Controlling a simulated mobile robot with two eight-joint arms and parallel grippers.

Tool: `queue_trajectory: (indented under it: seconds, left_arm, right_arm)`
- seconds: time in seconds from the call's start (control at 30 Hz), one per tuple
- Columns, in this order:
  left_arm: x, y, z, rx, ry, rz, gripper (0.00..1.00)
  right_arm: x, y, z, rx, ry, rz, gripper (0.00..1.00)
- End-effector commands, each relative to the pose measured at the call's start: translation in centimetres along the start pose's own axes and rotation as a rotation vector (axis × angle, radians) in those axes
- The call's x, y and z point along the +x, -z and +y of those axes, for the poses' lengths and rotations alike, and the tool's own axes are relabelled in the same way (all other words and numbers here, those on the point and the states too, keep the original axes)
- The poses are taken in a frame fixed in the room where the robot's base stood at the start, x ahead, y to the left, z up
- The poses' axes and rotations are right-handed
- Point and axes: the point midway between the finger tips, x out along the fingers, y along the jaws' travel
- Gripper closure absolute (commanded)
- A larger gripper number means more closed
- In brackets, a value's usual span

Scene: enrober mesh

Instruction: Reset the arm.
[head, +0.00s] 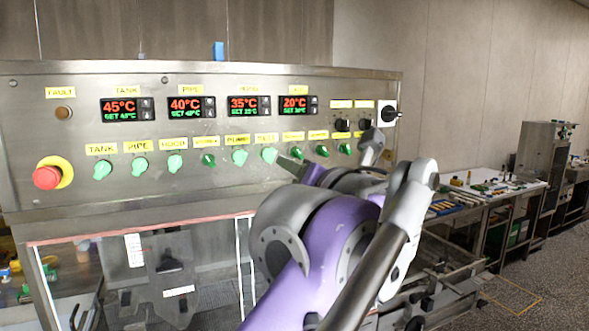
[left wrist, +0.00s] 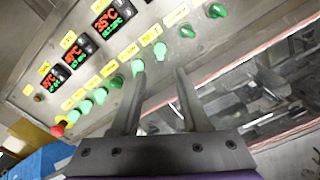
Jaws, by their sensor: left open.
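A purple and grey arm of mine rises through the middle of the head view and reaches toward the steel control panel (head: 225,100). My left gripper (head: 292,165) shows there as dark fingers close to the row of green knobs, near a green knob (head: 269,155). The rest of that gripper is largely hidden behind the arm. In the left wrist view, my left gripper (left wrist: 159,85) has its two grey fingers apart with nothing between them. A green knob (left wrist: 137,67) appears by the left fingertip; I cannot tell whether they touch. My right gripper is not in view.
A red emergency button (head: 46,178) and several temperature displays (head: 120,110) are on the panel. Below it is a clear-fronted enclosure (head: 160,260). A cluttered workbench (head: 480,190) stands at the right; the floor beside it looks open.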

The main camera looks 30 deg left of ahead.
Motion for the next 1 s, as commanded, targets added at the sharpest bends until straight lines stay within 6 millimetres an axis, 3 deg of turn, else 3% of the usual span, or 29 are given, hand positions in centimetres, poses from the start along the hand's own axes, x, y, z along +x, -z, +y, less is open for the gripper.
queue_trajectory:
  seconds: [0.3, 0.37, 0.43, 0.57, 0.67, 0.87, 1.0]
  left_arm:
    - [0.1, 0.3, -0.1, -0.013, 0.002, 0.008, 0.55]
    - [0.2, 1.4, -0.3, -0.055, 0.010, 0.033, 0.55]
    - [0.4, 3.8, -1.1, -0.156, 0.027, 0.092, 0.55]
    - [0.3, 11.8, -3.5, -0.494, 0.048, 0.290, 0.55]
    - [-0.7, 19.2, -5.9, -0.820, 0.023, 0.479, 0.55]
    - [-5.1, 33.2, -10.8, -1.492, -0.171, 0.864, 0.55]
    - [-9.5, 42.0, -14.1, -1.954, -0.439, 1.126, 0.55]
  right_arm:
    - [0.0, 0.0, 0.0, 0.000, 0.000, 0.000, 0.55]
    - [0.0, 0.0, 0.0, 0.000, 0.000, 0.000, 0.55]
    - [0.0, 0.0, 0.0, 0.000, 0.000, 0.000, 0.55]
    - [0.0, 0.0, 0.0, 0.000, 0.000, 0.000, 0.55]
    - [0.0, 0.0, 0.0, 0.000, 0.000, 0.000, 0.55]
    - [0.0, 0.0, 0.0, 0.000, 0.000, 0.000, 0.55]
    - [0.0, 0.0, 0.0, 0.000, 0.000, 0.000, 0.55]
